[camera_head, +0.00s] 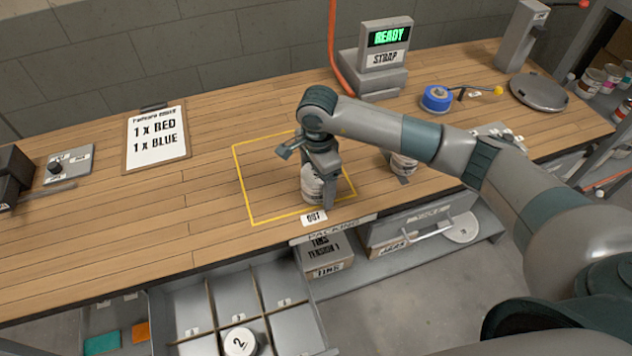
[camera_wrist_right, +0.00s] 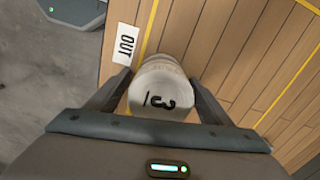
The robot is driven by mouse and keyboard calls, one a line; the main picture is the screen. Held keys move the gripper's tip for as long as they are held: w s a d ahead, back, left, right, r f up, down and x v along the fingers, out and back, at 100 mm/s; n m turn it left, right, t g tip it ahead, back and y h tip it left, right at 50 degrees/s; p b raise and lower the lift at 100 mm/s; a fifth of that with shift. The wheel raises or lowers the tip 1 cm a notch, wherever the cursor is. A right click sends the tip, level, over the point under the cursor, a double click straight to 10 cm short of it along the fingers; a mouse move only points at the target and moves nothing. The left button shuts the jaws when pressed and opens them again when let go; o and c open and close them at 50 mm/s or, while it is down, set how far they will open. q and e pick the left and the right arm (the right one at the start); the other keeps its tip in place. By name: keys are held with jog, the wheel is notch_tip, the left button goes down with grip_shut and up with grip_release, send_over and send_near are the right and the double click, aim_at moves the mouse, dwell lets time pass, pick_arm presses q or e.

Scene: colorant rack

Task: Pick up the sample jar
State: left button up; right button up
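A small pale jar (camera_head: 311,184) stands in the yellow outlined square on the bench, close to the OUT label. My right gripper (camera_head: 322,186) reaches down over it and partly hides it; one finger shows just right of the jar. My left gripper is not in view.
A second jar (camera_head: 403,165) stands to the right, partly behind my arm. A jar marked 2 (camera_head: 239,342) sits in the open divided drawer (camera_head: 262,285) below. An order board (camera_head: 157,138) reads 1 x red, 1 x blue.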

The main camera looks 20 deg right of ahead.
jog(key=c, duration=1)
